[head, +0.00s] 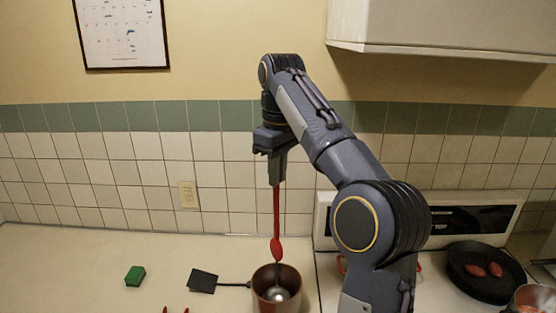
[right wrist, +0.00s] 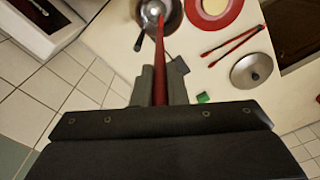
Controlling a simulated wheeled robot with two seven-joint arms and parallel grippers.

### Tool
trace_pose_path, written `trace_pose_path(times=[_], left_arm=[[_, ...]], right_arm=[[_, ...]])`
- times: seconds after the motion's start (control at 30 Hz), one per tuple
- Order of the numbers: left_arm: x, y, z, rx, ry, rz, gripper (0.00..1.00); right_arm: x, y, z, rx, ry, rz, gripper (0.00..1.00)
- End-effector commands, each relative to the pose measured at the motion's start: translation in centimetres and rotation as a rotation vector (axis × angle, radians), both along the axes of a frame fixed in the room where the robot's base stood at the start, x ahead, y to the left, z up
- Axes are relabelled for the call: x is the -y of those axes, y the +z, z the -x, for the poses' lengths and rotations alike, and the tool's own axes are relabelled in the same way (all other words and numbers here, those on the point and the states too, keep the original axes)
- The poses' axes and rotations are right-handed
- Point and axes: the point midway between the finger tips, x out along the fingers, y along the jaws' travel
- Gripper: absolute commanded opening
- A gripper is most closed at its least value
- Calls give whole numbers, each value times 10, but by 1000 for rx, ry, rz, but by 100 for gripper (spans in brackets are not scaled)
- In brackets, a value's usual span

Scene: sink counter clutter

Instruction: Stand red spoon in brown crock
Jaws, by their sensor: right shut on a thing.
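The red spoon (head: 277,215) hangs upright with its bowl end down, in the middle of the head view. My right gripper (head: 277,180) is shut on the upper end of its handle. The spoon's bowl shows just above the rim of the brown crock (head: 263,296). In the right wrist view the red handle (right wrist: 160,75) runs from between my right fingers (right wrist: 160,88) toward the crock (right wrist: 174,18) at the top. A metal utensil (head: 278,294) shows inside the crock. My left gripper is not in view.
A black spatula (head: 202,281) lies left of the crock, its handle reaching close to it. A green sponge (head: 135,275) lies farther left. A pan (head: 470,285) with red pieces sits at right. In the wrist view are a red plate (right wrist: 232,17), red tongs (right wrist: 235,45) and a lid (right wrist: 251,70).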

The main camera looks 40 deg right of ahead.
Motion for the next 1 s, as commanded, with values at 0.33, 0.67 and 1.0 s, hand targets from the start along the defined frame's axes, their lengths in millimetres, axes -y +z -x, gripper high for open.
trace_pose_path(times=[0.33, 0.67, 1.0], left_arm=[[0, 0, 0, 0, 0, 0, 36], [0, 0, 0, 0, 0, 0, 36], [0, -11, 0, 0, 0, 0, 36]], right_arm=[[0, -18, 1, -1, 0, -1, 0], [0, -44, 1, -2, 0, 0, 0], [0, -75, 0, -1, 0, -1, 0]])
